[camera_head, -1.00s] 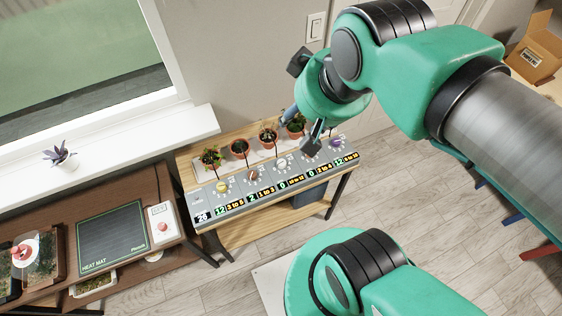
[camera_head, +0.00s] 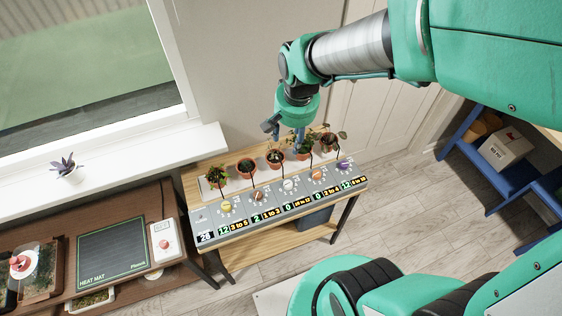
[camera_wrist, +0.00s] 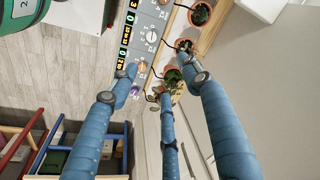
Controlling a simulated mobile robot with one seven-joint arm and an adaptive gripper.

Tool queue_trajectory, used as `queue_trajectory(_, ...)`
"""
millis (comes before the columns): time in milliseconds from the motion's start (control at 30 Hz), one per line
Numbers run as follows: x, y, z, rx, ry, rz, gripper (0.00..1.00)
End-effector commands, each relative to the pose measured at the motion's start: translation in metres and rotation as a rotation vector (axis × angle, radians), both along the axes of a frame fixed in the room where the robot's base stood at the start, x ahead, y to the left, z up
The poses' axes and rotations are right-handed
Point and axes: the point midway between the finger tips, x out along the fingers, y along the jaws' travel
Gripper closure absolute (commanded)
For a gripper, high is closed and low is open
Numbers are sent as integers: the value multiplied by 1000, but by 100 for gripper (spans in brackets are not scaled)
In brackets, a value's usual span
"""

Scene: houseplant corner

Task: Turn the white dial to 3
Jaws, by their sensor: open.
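The white dial (camera_head: 289,184) is the middle knob on a grey control panel (camera_head: 199,215), between a brown dial (camera_head: 258,196) and an orange dial (camera_head: 317,174). The green display below it appears to read 0. The white dial also shows in the wrist view (camera_wrist: 151,37), beyond the left fingertip. My gripper (camera_head: 299,145) is over the potted plants behind the panel, open and empty. In the wrist view its blue fingers (camera_wrist: 162,76) are spread apart, the left one near the orange dial, the right one near a pot. None is visibly on the white dial.
Several potted plants (camera_head: 246,165) stand close behind the panel. A yellow dial (camera_head: 226,206) and a purple dial (camera_head: 343,166) sit at its ends. A heat mat (camera_head: 111,245) lies on the brown table at left. Blue shelving (camera_head: 510,178) stands at right.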

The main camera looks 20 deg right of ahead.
Motion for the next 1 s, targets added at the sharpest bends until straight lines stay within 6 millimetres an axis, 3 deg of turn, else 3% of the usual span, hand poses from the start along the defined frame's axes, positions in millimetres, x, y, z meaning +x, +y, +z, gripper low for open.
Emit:
queue_trajectory(33,6,-2,-19,5,26,-28,52)
queue_trajectory(300,30,-11,-107,29,123,-184,52)
queue_trajectory(500,37,-15,-158,37,173,-272,52)
queue_trajectory(700,39,-17,-178,39,191,-307,52)
queue_trajectory(1000,39,-17,-179,39,192,-310,52)
